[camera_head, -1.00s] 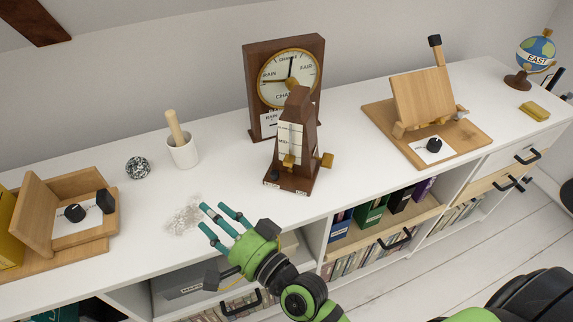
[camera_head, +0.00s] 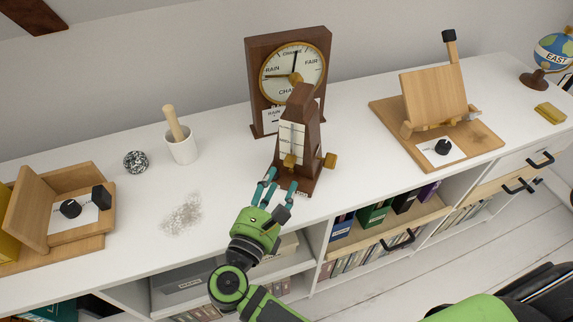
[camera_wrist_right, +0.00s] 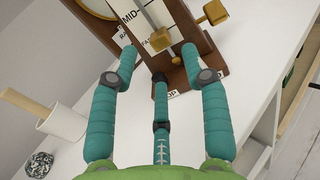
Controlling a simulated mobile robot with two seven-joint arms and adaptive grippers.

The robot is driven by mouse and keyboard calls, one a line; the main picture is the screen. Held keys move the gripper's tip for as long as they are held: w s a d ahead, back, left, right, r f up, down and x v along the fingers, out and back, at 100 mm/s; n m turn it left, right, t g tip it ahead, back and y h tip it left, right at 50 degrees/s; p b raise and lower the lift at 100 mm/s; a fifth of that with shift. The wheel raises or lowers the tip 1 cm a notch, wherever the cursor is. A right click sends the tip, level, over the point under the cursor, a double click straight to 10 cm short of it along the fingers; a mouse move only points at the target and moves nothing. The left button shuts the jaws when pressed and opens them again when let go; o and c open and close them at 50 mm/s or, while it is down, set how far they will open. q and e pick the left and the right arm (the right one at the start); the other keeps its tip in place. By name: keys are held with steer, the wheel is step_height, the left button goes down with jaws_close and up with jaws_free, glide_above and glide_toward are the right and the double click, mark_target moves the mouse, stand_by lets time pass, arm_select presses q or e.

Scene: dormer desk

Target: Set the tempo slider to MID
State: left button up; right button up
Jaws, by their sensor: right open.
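The dark brown metronome (camera_head: 302,138) stands upright on the white shelf top. Its white scale plate (camera_head: 292,136) faces me and carries a brass slider knob (camera_head: 290,160) low down. In the right wrist view the MID label (camera_wrist_right: 132,16) sits above the slider knob (camera_wrist_right: 160,40). A brass side key (camera_head: 329,161) sticks out on the right. My right gripper (camera_head: 275,181) is open and empty, its teal fingers just in front of the metronome, below the slider. In the wrist view its fingers (camera_wrist_right: 160,56) spread around the knob's line; contact cannot be told. My left gripper is out of view.
A barometer-like dial (camera_head: 294,73) stands close behind the metronome. A mortar with pestle (camera_head: 181,149) and a speckled ball (camera_head: 135,161) stand left. A wooden stand (camera_head: 436,97) is right. The shelf's front edge runs beneath my gripper. Free room lies left of the metronome.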

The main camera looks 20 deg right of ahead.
mark_target(288, 165)
steer(key=p+x, duration=0.1)
steer(key=x, duration=0.4)
steer(key=shift+w+d, duration=0.1)
steer(key=shift+w, duration=0.05)
